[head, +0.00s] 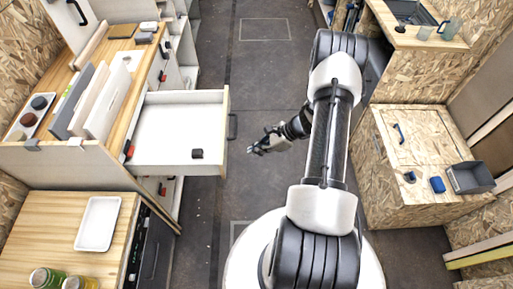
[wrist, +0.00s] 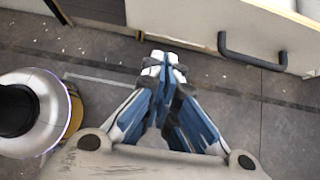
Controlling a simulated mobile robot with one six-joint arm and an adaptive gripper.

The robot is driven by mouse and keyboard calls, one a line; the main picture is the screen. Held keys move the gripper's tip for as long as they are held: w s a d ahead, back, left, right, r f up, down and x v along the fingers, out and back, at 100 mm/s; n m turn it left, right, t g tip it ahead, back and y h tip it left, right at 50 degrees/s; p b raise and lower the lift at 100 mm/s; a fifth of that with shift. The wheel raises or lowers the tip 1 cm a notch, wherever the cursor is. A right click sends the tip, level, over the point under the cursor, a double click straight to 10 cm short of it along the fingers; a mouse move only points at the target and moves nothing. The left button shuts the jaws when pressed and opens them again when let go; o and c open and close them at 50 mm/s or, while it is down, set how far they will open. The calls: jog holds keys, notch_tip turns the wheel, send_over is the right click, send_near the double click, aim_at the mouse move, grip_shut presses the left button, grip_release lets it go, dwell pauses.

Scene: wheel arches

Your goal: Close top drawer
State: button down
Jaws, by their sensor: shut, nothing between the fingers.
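The top drawer (head: 178,135) is white inside and pulled out to the right from the wooden cabinet on the left in the head view. A small black object (head: 197,154) lies inside it near the front. Its dark handle (head: 232,127) is on the drawer front, and the handle also shows in the wrist view (wrist: 252,55) at the upper right. My gripper (head: 256,149) is to the right of the drawer front, apart from it. In the wrist view my gripper (wrist: 165,60) is shut and empty, its fingertips left of the handle, over the floor.
A counter with a white tray (head: 98,222) and jars (head: 45,279) stands at the lower left. A wooden chest (head: 420,165) with a blue item and a grey bin (head: 470,178) stands on the right. The aisle floor (head: 262,75) between is clear.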

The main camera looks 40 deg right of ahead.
jog(key=w+a+f+b, duration=0.1)
jog(key=w+a+f, duration=0.3)
jog(key=a, duration=0.2)
jog(key=shift+w+a+b, duration=0.3)
jog(key=shift+w, duration=0.1)
